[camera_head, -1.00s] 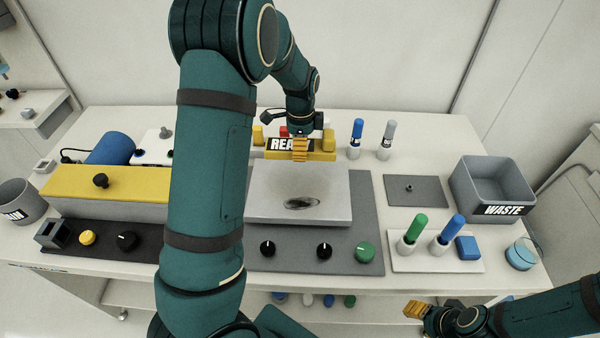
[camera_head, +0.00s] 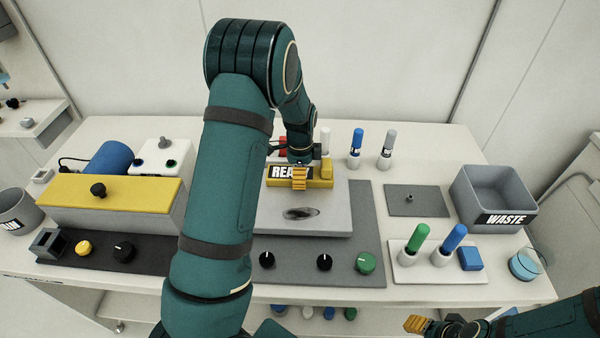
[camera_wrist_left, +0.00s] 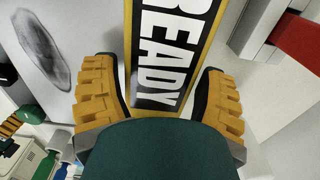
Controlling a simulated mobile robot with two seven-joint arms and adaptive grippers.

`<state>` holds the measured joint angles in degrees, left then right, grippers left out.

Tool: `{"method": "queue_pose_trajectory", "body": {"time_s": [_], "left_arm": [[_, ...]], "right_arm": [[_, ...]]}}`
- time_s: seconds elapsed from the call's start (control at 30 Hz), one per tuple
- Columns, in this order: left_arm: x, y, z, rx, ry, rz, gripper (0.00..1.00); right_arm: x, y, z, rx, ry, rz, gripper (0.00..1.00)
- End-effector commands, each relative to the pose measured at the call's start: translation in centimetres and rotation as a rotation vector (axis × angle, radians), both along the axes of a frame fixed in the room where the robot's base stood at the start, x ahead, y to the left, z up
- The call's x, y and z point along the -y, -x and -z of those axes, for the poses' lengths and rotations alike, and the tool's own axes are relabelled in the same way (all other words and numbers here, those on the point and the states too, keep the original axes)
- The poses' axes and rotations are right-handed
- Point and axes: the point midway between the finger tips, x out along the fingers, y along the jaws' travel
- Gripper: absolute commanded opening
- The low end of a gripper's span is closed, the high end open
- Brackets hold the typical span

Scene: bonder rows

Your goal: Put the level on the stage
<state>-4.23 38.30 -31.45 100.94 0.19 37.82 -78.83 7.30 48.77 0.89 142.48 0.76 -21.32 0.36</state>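The level appears to be the yellow bar with a black-and-white READY label (camera_head: 282,173). It also shows large in the left wrist view (camera_wrist_left: 168,50). The stage appears to be the light grey block (camera_head: 335,215) with a dark oval mark on top. The bar overlaps the stage's far edge in the head view; I cannot tell the gap beneath it. My right gripper (camera_head: 414,324) is low at the right, partly visible, away from these things.
A grey WASTE bin (camera_head: 493,190) and a holder with green and blue tools (camera_head: 415,272) stand at right. A long yellow-topped box (camera_head: 135,192) is at left. Upright bottles (camera_head: 356,148) stand behind.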

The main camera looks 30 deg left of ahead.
Motion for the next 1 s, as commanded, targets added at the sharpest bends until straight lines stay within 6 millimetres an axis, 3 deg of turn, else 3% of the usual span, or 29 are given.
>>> {"method": "queue_pose_trajectory", "body": {"time_s": [0.47, 1.0], "left_arm": [[0.0, 0.0, -0.7, 0.001, 0.0, 0.0, 0.95], [0.0, -0.1, -10.5, 0.003, 0.001, 0.001, 0.95]], "right_arm": [[0.0, -0.1, -0.4, 0.002, 0.0, 0.002, 0.47], [0.1, -0.4, -1.5, 0.01, 0.002, 0.008, 0.47]]}}
